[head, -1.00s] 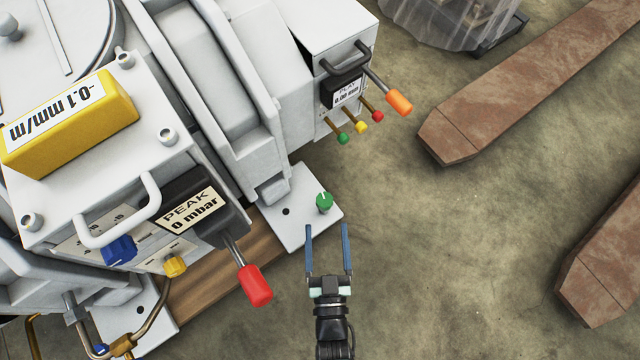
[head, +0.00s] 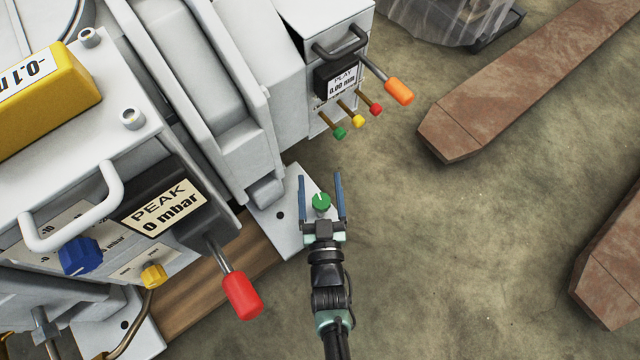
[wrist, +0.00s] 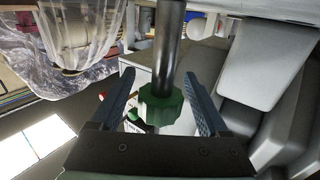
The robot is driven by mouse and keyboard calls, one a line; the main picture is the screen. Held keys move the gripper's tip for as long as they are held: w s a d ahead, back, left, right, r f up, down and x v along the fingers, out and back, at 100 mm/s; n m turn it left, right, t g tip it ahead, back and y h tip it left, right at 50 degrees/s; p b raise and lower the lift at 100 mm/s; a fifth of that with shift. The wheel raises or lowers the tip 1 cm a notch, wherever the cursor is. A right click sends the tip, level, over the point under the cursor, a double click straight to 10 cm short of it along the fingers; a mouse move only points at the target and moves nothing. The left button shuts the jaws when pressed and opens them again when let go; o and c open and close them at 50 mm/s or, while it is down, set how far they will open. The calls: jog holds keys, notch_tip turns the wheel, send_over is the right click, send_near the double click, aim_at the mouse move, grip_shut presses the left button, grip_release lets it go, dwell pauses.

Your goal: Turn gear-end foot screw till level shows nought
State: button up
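The green foot screw knob (head: 320,202) stands on a pale foot plate (head: 283,222) at the near corner of the grey pump. In the head view my gripper (head: 321,177) is open, with one finger on each side of the knob. In the wrist view the green knob (wrist: 160,106) on its grey shaft (wrist: 168,45) sits between the fingers of my gripper (wrist: 158,74). A gap shows on both sides, so the fingers do not touch it. The yellow level (head: 48,98) on the pump top is partly cut off; its display begins -0.1.
A red-tipped lever (head: 241,296) sticks out just left of my arm. An orange-tipped lever (head: 398,92) and small coloured knobs (head: 358,120) are beyond my gripper. A PEAK display (head: 165,208) reads 0 mbar. Rusty beams (head: 530,80) lie right; floor between is clear.

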grip_shut()
jog(key=shift+y, duration=0.3)
jog(key=shift+s+a+n+y, duration=0.1)
jog(key=shift+a+n+y, duration=0.15)
jog(key=shift+n+y, duration=0.6)
jog(key=shift+o, duration=0.2)
grip_release()
